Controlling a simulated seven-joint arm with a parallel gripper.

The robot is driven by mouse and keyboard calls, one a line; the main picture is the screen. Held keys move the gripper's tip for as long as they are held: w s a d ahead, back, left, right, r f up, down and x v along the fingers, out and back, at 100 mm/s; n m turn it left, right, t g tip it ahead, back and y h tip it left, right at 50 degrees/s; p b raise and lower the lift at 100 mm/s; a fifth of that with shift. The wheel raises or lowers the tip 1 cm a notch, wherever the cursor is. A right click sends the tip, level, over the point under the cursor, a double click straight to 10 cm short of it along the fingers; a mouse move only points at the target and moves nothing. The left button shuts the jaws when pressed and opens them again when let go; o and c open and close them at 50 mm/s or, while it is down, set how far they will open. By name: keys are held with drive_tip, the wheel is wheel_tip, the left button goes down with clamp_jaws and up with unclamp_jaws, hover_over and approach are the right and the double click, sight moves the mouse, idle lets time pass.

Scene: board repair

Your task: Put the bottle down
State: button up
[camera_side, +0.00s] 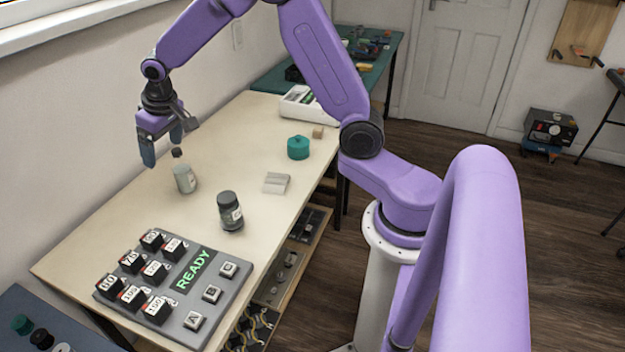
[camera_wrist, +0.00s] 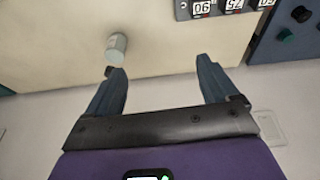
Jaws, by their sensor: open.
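A pale grey bottle (camera_side: 185,178) with a light label stands on the table below and to the right of my gripper (camera_side: 162,146). A small black piece (camera_side: 177,152) shows just above it; I cannot tell if it is joined to the bottle. My gripper is open and empty above the table's far left side, apart from the bottle. In the wrist view the bottle (camera_wrist: 117,48) is beyond the left fingertip of my gripper (camera_wrist: 161,66), outside the gap. A second, dark bottle (camera_side: 230,212) with a white label stands upright nearer the front.
A grey panel (camera_side: 221,259) with numbered blocks, keys and a green READY display lies at the table's near left.

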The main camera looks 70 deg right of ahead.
drive_tip(key=s+a+r+n+g+y, duration=0.1)
drive_tip(key=s+a+r+n, duration=0.2)
drive_tip(key=s, duration=0.6)
drive_tip(key=s+a+n, duration=0.3)
drive_tip(key=s+a, duration=0.1)
drive_tip(key=s, duration=0.5)
drive_tip(key=s+d+n+g, duration=0.1)
drive_tip(key=s+d+n, duration=0.1)
drive_tip(key=s, duration=0.7)
drive_tip(key=s+d+n+g, duration=0.1)
drive_tip(key=s+n, duration=0.3)
drive_tip(key=s, duration=0.6)
drive_tip(key=shift+s+d, duration=0.25)
drive_tip(key=shift+d, duration=0.15)
